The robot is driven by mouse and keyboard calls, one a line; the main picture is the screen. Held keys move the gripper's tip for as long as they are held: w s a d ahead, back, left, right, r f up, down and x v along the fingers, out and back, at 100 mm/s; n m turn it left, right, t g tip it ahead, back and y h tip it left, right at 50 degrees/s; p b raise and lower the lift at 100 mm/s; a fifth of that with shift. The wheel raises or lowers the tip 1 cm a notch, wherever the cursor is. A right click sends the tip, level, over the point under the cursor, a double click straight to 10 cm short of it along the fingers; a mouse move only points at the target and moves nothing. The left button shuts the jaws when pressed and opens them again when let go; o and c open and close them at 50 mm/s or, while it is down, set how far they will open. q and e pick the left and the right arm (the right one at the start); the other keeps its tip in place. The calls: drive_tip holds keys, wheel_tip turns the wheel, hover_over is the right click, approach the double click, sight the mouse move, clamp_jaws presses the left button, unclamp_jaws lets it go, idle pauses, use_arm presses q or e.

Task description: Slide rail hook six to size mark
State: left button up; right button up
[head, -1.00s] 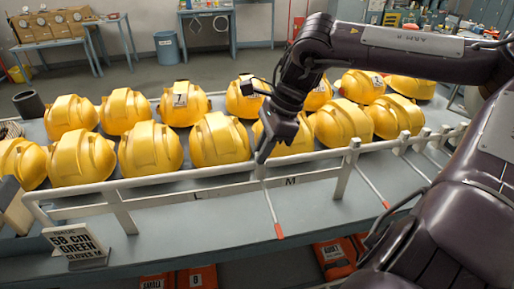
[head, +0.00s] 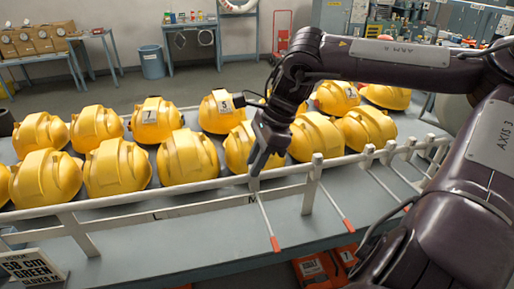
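A white rail (head: 210,186) runs along the near side of the bench. A thin white hook (head: 265,215) with a red tip hangs out from it, directly below my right gripper (head: 257,170). The gripper points down at the rail and seems to touch the hook's upper end; whether its fingers are closed on it cannot be told. A size mark M (head: 252,199) shows beside the hook's rod. Another red-tipped hook (head: 335,210) is farther right, past a rail post. My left gripper is out of view.
Rows of yellow helmets (head: 187,158) stand behind the rail, close to my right gripper; some carry number tags. White posts (head: 311,184) hold up the rail. Orange packs (head: 316,268) lie below the bench's near edge. The bench strip before the rail is mostly bare.

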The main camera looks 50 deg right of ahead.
drive_tip(key=shift+o, duration=1.4)
drive_tip(key=shift+s+d+r, duration=0.1)
drive_tip(key=shift+d+r, duration=0.05)
drive_tip(key=shift+r, duration=0.25)
drive_tip(key=b+v, duration=0.1)
drive_tip(key=v, duration=0.6)
drive_tip(key=shift+b, duration=0.35)
